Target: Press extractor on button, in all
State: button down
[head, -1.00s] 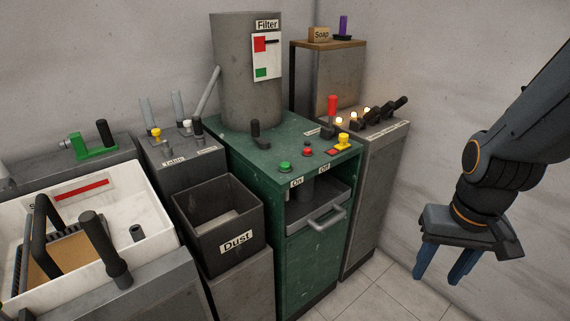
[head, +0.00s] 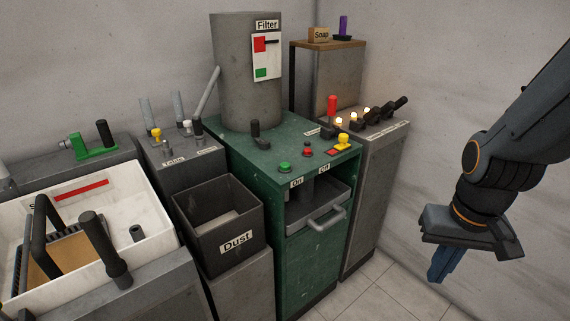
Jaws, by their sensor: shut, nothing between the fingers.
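The green extractor cabinet (head: 238,157) stands in the middle of the head view, with a grey Filter cylinder (head: 240,85) on top. On its front top edge are a green button (head: 284,167) above the "On" label (head: 297,183) and a red button (head: 308,150) near the "Off" label (head: 324,168). My gripper (head: 440,272) hangs at the right, pointing down. Its blue fingers are together and empty. It is well apart from the cabinet and its buttons.
A Dust bin (head: 236,241) stands left of the cabinet. A black lever (head: 255,133), a red-topped lever (head: 332,108) and a yellow knob (head: 343,141) rise from the cabinet top. A white tub (head: 150,240) is far left. Floor (head: 365,290) is clear between cabinet and gripper.

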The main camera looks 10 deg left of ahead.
aim_at(284, 166)
jog(key=z, duration=0.85)
jog(key=i, duration=0.25)
jog(key=u, duration=2)
